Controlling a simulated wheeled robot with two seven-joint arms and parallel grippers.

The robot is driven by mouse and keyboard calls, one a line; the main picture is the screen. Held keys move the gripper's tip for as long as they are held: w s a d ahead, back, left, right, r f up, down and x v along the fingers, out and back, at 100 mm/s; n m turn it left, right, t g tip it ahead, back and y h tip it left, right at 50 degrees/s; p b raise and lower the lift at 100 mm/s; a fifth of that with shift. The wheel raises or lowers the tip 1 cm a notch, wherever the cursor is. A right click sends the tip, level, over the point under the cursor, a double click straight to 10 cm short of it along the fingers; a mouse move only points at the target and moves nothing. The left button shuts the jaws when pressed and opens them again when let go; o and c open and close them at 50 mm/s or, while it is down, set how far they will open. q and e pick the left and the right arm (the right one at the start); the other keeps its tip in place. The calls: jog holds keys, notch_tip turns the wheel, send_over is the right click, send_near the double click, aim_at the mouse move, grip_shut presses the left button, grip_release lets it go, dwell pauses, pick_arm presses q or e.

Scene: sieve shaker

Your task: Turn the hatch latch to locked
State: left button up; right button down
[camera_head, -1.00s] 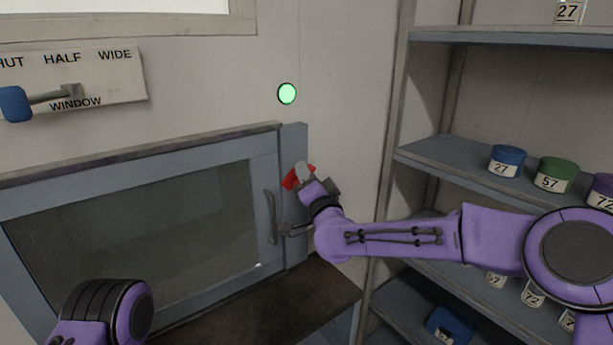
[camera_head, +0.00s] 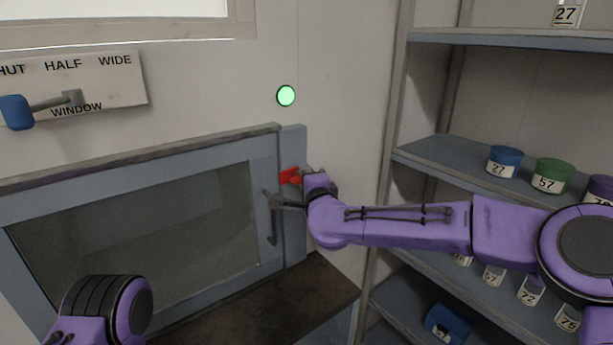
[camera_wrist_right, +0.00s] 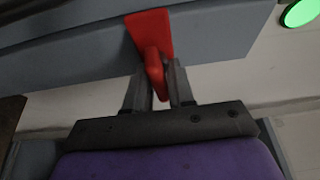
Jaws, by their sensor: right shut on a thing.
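The hatch (camera_head: 140,215) is a grey-framed door with a dark glass pane, lying shut in the wall in the head view. Its red latch (camera_head: 289,175) sits on the grey post at the hatch's right edge. The red latch (camera_wrist_right: 150,35) also shows in the right wrist view, with its narrow lever pointing down between my fingers. My right gripper (camera_head: 306,178) is at the latch, coming from the right; in the wrist view its two grey fingers (camera_wrist_right: 159,85) are shut on the lever. My left gripper is out of view; only my left arm shows at bottom left.
A green round light (camera_head: 286,96) glows above the latch. A window lever (camera_head: 45,104) is on a labelled plate at upper left. A brown ledge (camera_head: 305,295) lies below the hatch. Shelves (camera_head: 430,155) with numbered jars stand at right, behind my right arm.

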dwell(0.5)
jog(key=c, duration=1.2)
grip_release()
jog(key=shift+d, duration=0.1)
jog(key=shift+o, duration=0.2)
jog(key=b+v, duration=0.4)
jog(key=v, duration=0.6)
jog(key=shift+s, duration=0.2)
